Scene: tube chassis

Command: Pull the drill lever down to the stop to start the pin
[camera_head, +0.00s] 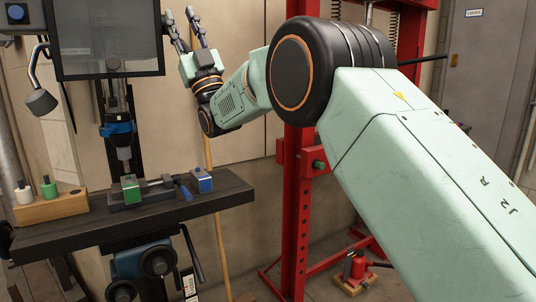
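The drill press stands at the left, with its blue-collared chuck head (118,128) above a dark table (225,190). A dark screen (108,38) covers its upper part, and I cannot make out the drill lever clearly. A green block (131,189) sits in a small dark vise (155,192) below the chuck. My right gripper (180,14) is raised just right of the screen's edge, its two fingers pointing up and spread apart. I see nothing held between them. My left gripper is not in view.
A blue block (202,181) lies at the table's right. A wooden holder (52,207) with white and green pegs is at the left, under a lamp (40,102). A red press frame (297,215) stands behind my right arm. A wooden pole (217,225) leans behind the table.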

